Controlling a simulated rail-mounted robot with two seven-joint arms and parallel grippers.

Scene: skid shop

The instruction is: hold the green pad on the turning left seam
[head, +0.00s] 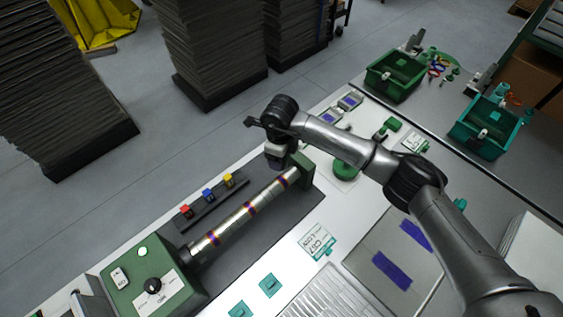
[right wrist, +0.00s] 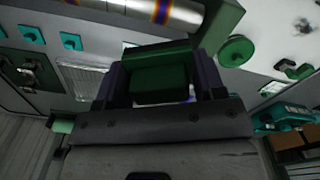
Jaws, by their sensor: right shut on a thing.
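A shiny metal tube (head: 238,215) lies between a green drive box and a green end block. It carries several purple-and-orange seam bands; the left seam (head: 213,238) is nearest the drive box. A single frame does not show whether the tube turns. My right gripper (head: 279,158) is above the tube's far right end, well away from the left seam. In the right wrist view it is shut on the green pad (right wrist: 158,76), which sits between dark fingers. The tube with one band (right wrist: 160,10) shows beyond the pad, apparently apart from it. My left gripper is not in view.
The drive box (head: 155,285) has a knob and a lit green lamp. A dark rack (head: 207,207) with red, blue and yellow pieces runs behind the tube. The end block (head: 300,166) stands beside my gripper. Green bins (head: 395,75) stand at the back right.

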